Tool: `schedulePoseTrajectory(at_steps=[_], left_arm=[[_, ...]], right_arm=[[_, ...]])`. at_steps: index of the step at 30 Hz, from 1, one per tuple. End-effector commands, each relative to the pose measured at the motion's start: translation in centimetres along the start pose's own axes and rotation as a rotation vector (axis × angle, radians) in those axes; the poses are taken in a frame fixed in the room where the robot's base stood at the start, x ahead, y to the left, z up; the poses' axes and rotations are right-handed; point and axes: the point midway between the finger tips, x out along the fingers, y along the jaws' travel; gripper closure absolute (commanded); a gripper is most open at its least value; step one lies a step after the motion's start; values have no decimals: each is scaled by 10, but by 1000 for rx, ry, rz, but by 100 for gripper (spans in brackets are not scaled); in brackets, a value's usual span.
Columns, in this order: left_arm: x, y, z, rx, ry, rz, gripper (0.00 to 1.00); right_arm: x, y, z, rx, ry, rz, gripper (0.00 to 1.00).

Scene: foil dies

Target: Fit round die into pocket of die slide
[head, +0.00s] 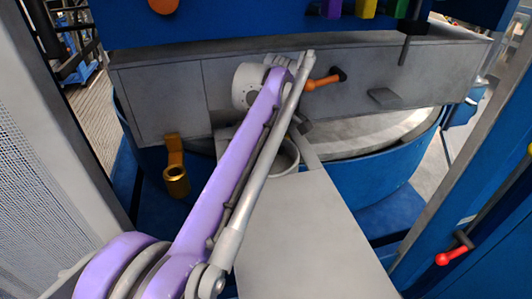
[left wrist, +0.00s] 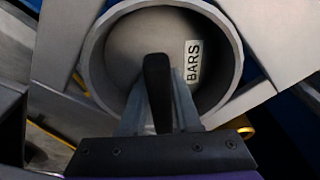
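My purple left arm reaches across the head view to the middle of the machine, and it hides the spot where its fingers are. Below its far end is a round grey ring (head: 286,157) at the head of a flat grey slide plate (head: 310,235). In the left wrist view the thick ring (left wrist: 94,62) surrounds a round grey face with a white label (left wrist: 193,62) reading BARS. My left gripper (left wrist: 157,95) points at this face. A black upright piece stands between its close-set fingers; I cannot tell whether they grip it. Die and pocket are hard to separate here. My right gripper is not in view.
A brass ring bracket (head: 175,178) sticks out left of the slide. An orange handle (head: 323,81) is on the grey panel behind. A red-knobbed lever (head: 449,256) is at right. Blue posts and a mesh panel (head: 45,150) bound the sides.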

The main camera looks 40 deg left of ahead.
Motion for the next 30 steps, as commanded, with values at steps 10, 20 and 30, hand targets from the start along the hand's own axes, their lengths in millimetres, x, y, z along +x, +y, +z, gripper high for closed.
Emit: schedulePoseTrajectory(at_steps=[10, 20, 30], left_arm=[[-1, 0, 0, 0, 0, 1, 45], [-36, 0, 0, 1, 0, 2, 45], [-105, 1, 0, 1, 1, 3, 45]], right_arm=[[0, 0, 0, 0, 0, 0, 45], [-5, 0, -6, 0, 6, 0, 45], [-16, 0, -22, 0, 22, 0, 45]])
